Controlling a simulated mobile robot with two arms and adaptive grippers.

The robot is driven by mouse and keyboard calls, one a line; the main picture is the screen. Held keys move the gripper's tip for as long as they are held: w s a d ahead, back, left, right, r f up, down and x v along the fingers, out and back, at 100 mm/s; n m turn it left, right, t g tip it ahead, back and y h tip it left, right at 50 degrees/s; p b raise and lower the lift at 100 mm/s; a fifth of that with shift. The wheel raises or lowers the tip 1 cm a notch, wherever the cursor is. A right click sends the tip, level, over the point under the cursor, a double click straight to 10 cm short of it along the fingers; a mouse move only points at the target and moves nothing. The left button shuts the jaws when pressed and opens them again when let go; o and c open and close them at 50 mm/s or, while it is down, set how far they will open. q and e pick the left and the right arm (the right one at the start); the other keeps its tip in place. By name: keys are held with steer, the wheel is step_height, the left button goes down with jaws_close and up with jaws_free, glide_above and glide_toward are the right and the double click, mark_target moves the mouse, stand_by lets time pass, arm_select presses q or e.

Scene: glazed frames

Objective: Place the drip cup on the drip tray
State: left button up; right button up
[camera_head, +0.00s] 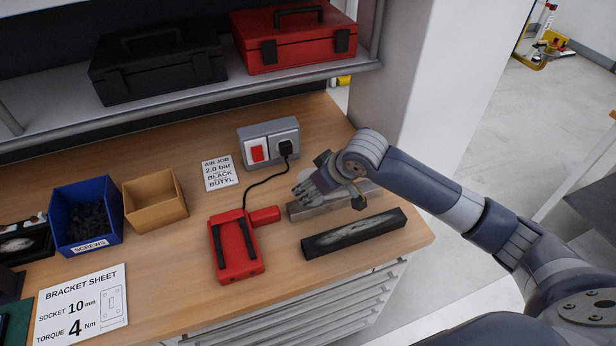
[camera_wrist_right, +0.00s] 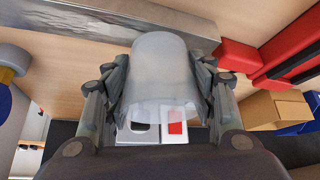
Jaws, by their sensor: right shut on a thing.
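The drip cup (camera_wrist_right: 163,75) is a pale, translucent cup between the fingers of my right gripper (camera_wrist_right: 160,98) in the right wrist view. My right gripper (camera_head: 308,186) is shut on it; in the head view the cup is mostly hidden by the fingers. A long, low silver metal piece (camera_head: 308,211), seemingly the drip tray, lies on the bench under and just in front of the gripper. My left gripper is out of view.
A black tray with a grey smear (camera_head: 353,233) lies near the front edge. A red device (camera_head: 235,248) with a cable to the socket box (camera_head: 269,143) stands left of the gripper. A blue screw bin (camera_head: 88,215) and cardboard bin (camera_head: 155,198) stand farther left. A shelf (camera_head: 210,92) overhangs the back.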

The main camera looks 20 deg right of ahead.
mark_target(307, 172)
steer(key=w, duration=0.3)
steer(key=w+p, duration=0.1)
steer(key=w, duration=0.1)
steer(key=shift+w+d+f, duration=0.25)
steer(key=shift+w+d, duration=0.1)
steer(key=shift+w, duration=0.4)
step_height(307, 172, down, 4)
steer(key=shift+s+r+p, duration=0.1)
steer(key=shift+r+p, duration=0.1)
steer(key=shift+p, duration=0.5)
steer(key=shift+f, duration=0.1)
steer(key=o, duration=0.9)
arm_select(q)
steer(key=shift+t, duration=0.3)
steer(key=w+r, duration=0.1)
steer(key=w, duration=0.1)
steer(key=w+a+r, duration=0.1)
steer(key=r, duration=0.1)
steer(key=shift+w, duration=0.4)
